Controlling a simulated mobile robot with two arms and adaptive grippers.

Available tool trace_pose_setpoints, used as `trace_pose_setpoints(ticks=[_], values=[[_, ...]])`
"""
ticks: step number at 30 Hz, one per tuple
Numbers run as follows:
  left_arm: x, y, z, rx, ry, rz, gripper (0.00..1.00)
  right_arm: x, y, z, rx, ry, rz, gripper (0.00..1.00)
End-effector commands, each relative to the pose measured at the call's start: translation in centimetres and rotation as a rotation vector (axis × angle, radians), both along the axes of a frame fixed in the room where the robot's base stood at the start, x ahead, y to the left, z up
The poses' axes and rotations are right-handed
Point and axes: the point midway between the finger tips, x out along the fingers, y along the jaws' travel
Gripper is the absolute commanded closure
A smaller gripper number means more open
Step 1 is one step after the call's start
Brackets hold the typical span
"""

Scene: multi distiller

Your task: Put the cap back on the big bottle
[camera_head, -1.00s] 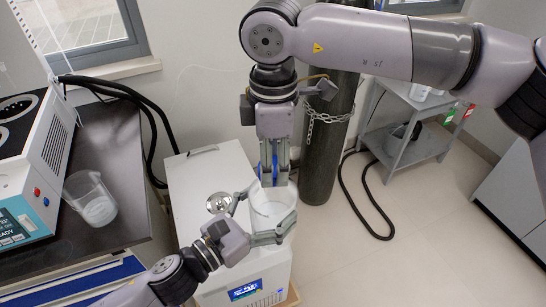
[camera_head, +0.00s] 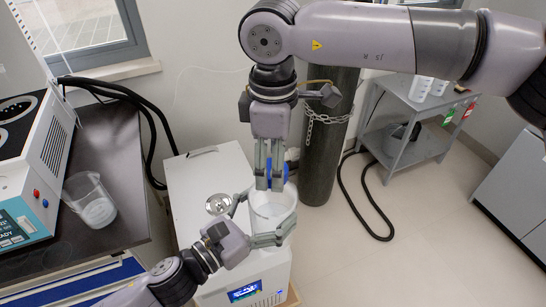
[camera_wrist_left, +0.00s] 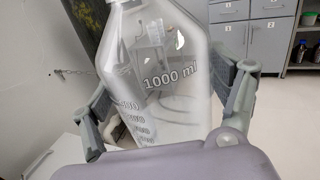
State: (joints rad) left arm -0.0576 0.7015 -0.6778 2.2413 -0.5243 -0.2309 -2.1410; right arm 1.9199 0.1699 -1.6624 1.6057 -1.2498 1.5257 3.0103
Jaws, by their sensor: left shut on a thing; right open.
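The big bottle (camera_head: 273,208) is clear and upright, standing at the front of the white machine. In the left wrist view it fills the middle, marked 1000 ml (camera_wrist_left: 165,75). My left gripper (camera_head: 266,218) is shut around its body from the left; its fingers flank it in the wrist view (camera_wrist_left: 165,100). The blue cap (camera_head: 290,167) is at the bottle's top, partly hidden by the fingers of my right gripper (camera_head: 269,186). That gripper points down from above and is open around the cap. Whether the cap sits fully on the neck is hidden.
A round metal lid (camera_head: 218,203) is on the white machine (camera_head: 205,170), left of the bottle. A beaker (camera_head: 90,200) stands on the dark bench (camera_head: 110,135). A grey gas cylinder (camera_head: 325,150) stands close behind on the right.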

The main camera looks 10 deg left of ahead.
Motion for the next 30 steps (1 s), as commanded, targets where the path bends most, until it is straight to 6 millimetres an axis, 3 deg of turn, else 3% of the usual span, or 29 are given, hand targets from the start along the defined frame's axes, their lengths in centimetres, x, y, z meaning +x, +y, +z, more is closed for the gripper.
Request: trace_pose_setpoints(ticks=[5, 16, 26, 30], values=[[0.1, 0.0, 0.4, -0.004, -0.007, -0.001, 0.96, -0.1, 0.0, 0.3, 0.0, 0.001, 0.001, 0.37], [0.1, 0.0, 0.4, -0.004, -0.007, 0.0, 0.96, -0.1, 0.1, 4.4, 0.0, 0.001, 0.002, 0.37], [0.1, 0.0, 0.4, -0.005, -0.008, 0.0, 0.96, -0.1, 0.0, 4.5, -0.001, 0.003, 0.011, 0.4], [0.1, 0.0, 0.4, -0.005, -0.008, 0.0, 0.96, -0.1, 0.0, 4.5, -0.003, 0.004, 0.096, 0.4]])
